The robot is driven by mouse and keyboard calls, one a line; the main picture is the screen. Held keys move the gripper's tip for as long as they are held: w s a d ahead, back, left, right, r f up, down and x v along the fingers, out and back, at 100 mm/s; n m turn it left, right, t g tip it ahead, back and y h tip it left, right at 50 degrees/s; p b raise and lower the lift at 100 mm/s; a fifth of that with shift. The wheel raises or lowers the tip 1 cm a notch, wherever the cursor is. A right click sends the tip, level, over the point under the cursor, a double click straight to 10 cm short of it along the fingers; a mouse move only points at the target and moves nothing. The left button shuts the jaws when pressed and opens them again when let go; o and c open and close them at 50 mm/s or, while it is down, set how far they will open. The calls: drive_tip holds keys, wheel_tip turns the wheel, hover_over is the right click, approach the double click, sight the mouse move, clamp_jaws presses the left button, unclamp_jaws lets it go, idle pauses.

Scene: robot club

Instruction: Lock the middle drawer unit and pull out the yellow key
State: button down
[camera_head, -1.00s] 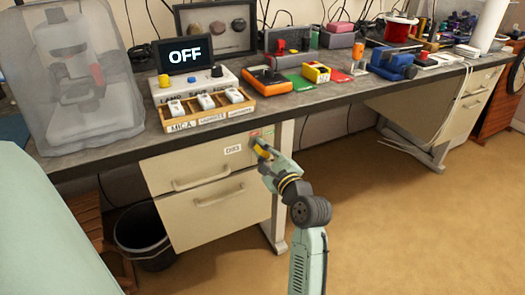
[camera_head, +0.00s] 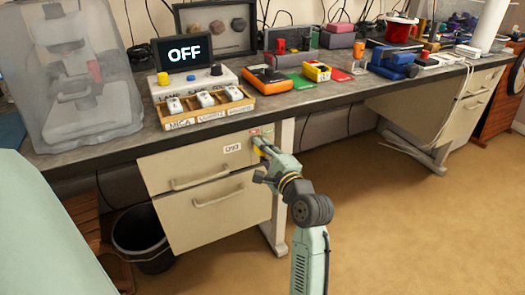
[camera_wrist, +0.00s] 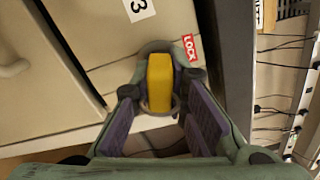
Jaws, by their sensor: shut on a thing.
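The drawer unit (camera_head: 205,226) is cream with two drawers and bar handles, under the workbench, with a "D93" label. Its drawers look closed. The yellow key (camera_wrist: 160,84) stands at the upper right corner of its front, beside a red LOCK label (camera_wrist: 191,48). The label shows small in the head view (camera_head: 255,132). My gripper (camera_head: 261,148) is at that corner, shut on the key. In the wrist view its fingers (camera_wrist: 160,104) stand on both sides of the key's head. The lock face behind the key is mostly hidden, and I cannot tell whether it is locked.
The workbench top (camera_head: 325,96) overhangs just above my gripper. A metal leg (camera_head: 281,190) stands right of the drawers. A black bin (camera_head: 143,235) is at lower left. Another drawer unit (camera_head: 470,105) stands at the far right. The floor on the right is clear.

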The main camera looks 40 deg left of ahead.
drive_tip(key=shift+n+b, duration=0.35)
drive_tip(key=shift+n, duration=0.65)
drive_tip(key=shift+n+b, duration=0.35)
drive_tip(key=shift+n, duration=0.15)
drive_tip(key=shift+p+v, duration=0.45)
drive_tip(key=shift+v, duration=1.7)
drive_tip(key=shift+d, duration=0.1)
drive_tip(key=shift+v, duration=2.5)
